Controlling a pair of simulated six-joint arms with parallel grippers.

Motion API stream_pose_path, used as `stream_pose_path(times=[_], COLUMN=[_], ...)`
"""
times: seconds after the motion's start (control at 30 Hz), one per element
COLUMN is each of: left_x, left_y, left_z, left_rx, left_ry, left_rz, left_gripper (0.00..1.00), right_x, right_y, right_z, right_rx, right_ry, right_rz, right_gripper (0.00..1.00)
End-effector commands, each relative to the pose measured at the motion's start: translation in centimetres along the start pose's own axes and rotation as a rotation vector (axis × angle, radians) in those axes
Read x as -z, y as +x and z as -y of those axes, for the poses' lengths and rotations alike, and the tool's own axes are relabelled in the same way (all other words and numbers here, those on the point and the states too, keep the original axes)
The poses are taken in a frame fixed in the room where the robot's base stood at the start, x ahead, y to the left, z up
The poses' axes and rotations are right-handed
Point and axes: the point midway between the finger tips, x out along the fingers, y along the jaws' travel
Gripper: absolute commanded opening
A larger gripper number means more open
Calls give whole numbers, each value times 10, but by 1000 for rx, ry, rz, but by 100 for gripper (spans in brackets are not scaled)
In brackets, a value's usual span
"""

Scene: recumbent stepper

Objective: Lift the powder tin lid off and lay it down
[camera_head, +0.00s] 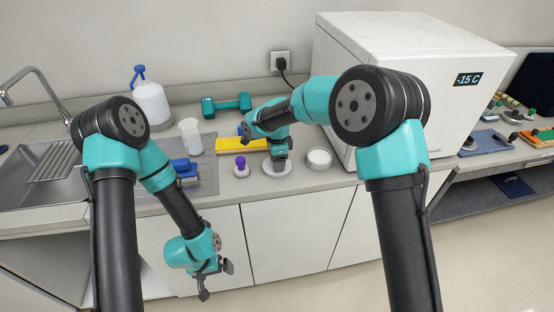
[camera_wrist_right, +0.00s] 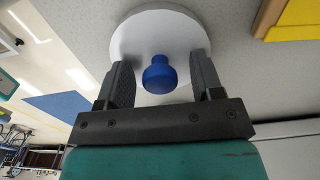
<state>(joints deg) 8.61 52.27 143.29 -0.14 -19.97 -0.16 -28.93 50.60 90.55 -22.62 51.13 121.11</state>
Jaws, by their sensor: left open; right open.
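A white round lid with a blue knob stands on the counter under my right gripper (camera_head: 280,157). In the right wrist view the blue knob (camera_wrist_right: 159,76) is between the two open fingers, with a gap on each side. The white round top (camera_wrist_right: 135,37) is behind it. In the head view the white rim (camera_head: 278,170) shows below the gripper, and the knob is hidden. Whether this is the powder tin's lid, I cannot tell for sure. My left gripper (camera_head: 207,275) is open and empty, low in front of the cabinet doors.
A white round container (camera_head: 319,158) stands just right of my right gripper. A purple-knobbed item (camera_head: 241,165) stands to its left. A large white freezer (camera_head: 390,60) blocks the right.

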Motion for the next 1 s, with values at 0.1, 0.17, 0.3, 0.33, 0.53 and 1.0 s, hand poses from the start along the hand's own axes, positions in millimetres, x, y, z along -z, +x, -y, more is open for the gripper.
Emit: stream_pose_path(times=[0.1,0.17,0.3,0.33,0.53,1.0], left_x=[0,0,0,0,0,0], left_y=[0,0,0,0,0,0], left_z=[0,0,0,0,0,0], left_rx=[0,0,0,0,0,0], left_ry=[0,0,0,0,0,0], left_rz=[0,0,0,0,0,0], left_gripper=[100,100,100,100,100,100], right_x=[0,0,0,0,0,0], right_y=[0,-1,-8,-11,-41,-131], right_z=[0,0,0,1,1,0], right_rx=[0,0,2,3,4,4], right_ry=[0,0,0,0,-1,1], right_rz=[0,0,1,1,1,1], right_gripper=[61,61,61,61,61,61])
